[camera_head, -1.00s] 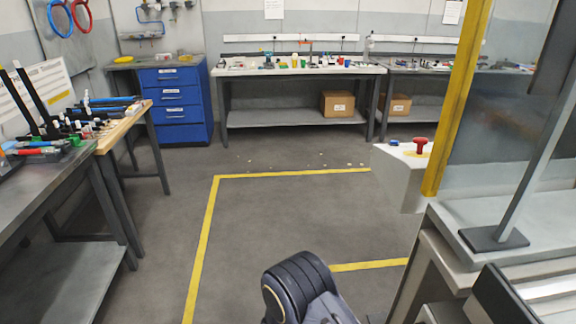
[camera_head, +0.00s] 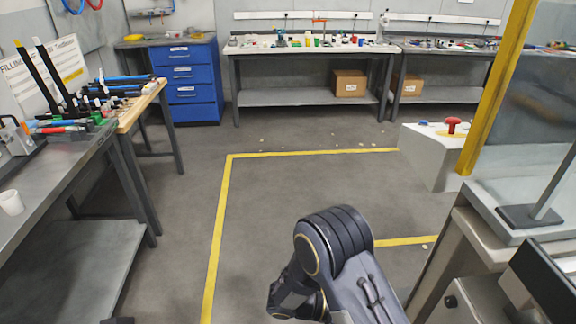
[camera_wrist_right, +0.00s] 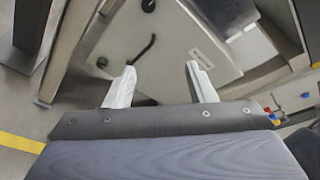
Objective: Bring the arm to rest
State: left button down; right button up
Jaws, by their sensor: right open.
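My right arm (camera_head: 335,245) shows in the head view, coming in from the bottom edge, dark grey and bent at a joint, with a lower link folded down to the left. Its gripper cannot be made out there. In the right wrist view my right gripper (camera_wrist_right: 161,85) is open, with two pale fingers wide apart and nothing between them. Beyond the fingers is a grey metal machine panel (camera_wrist_right: 165,55) with a dark handle. Whether the fingers touch it cannot be told, but they look apart. My left gripper is not in view.
A glass-sided machine with a yellow post (camera_head: 497,90) stands close on the right. A workbench (camera_head: 50,175) with tools and a white cup (camera_head: 11,202) is at left. Blue drawers (camera_head: 187,82) and a long bench (camera_head: 300,97) stand at the back. The yellow-lined floor between is clear.

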jog(key=s+r+m+t+y+p, duration=0.2)
jog(key=s+r+m+y, duration=0.3)
jog(key=r+m, duration=0.3)
jog(key=s+d+r+m+t+y+p, duration=0.1)
jog(key=s+r+m+t+y, duration=0.1)
jog(key=s+r+m+y, duration=0.3)
jog(key=s+d+r+m+t+y+p, duration=0.1)
jog(key=s+r+m+t+y+p, duration=0.1)
jog(key=s+r+m+y, duration=0.3)
jog(key=shift+r+m+t+y+p, duration=0.3)
jog(key=shift+r+m+y, duration=2.4)
jog(key=shift+m, duration=2.7)
jog(key=shift+s+r+h, duration=0.1)
jog(key=shift+r+h, duration=0.35)
jog(key=shift+h, duration=0.05)
